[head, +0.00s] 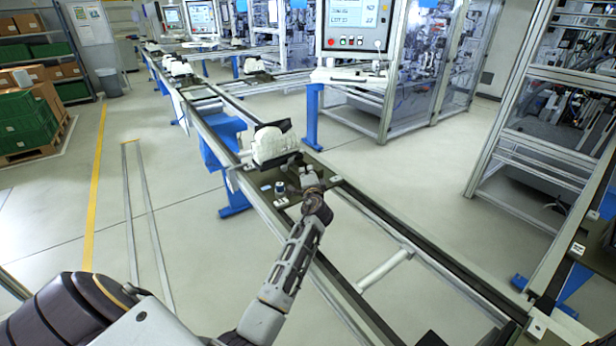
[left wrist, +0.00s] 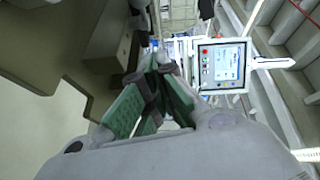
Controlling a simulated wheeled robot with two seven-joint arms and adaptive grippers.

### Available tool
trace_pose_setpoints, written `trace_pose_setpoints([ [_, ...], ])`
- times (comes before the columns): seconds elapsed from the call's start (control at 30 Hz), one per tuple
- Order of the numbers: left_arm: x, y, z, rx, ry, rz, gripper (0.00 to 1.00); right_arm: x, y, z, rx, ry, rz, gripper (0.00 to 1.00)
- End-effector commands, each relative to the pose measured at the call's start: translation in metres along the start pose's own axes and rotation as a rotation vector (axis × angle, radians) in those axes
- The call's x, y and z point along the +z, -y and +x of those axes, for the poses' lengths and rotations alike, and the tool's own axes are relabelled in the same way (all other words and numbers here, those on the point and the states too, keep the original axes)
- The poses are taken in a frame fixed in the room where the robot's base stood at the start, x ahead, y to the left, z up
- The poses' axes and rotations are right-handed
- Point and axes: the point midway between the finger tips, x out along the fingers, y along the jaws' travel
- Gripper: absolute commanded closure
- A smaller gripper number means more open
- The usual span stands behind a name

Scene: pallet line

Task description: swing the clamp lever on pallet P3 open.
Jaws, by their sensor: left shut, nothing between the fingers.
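A dark pallet plate (head: 262,184) sits on the conveyor and carries a white casting (head: 271,145) in a black holder. Its label cannot be read, so I cannot tell whether it is P3. A small dark round knob (head: 280,189) stands on the plate, left of my left gripper (head: 302,168). The left gripper reaches low over the plate near the casting. In the left wrist view its green-padded fingers (left wrist: 150,78) meet at the tips, with nothing between them. I cannot make out the clamp lever; the gripper and wrist may hide it. My right gripper is out of view.
A control screen (head: 355,26) stands behind, also in the left wrist view (left wrist: 221,66).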

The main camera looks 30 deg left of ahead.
Motion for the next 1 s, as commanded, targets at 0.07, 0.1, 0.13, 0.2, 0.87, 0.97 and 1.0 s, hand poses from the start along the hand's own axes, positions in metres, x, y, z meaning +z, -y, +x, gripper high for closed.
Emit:
trace_pose_setpoints([
  [0.07, -0.001, 0.001, 0.007, 0.0, 0.0, 0.0, 1.0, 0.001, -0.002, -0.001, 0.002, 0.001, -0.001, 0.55],
  [0.1, -0.001, 0.001, 0.01, 0.0, 0.0, 0.0, 1.0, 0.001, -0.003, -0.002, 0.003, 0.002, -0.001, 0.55],
  [0.13, -0.001, 0.0, 0.012, 0.0, 0.0, 0.001, 1.0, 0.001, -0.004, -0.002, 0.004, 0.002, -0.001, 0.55],
  [0.2, -0.001, 0.001, 0.017, -0.001, -0.001, 0.001, 1.0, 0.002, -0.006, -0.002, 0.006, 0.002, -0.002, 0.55],
  [0.87, 0.037, 0.001, 0.035, 0.0, -0.001, 0.0, 1.0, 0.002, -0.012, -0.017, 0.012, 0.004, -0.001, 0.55],
  [0.97, 0.038, 0.0, 0.035, 0.0, -0.001, 0.0, 1.0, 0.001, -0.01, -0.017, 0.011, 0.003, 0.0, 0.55],
  [1.0, 0.039, 0.0, 0.035, 0.0, -0.001, 0.0, 1.0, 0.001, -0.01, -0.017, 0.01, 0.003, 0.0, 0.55],
])
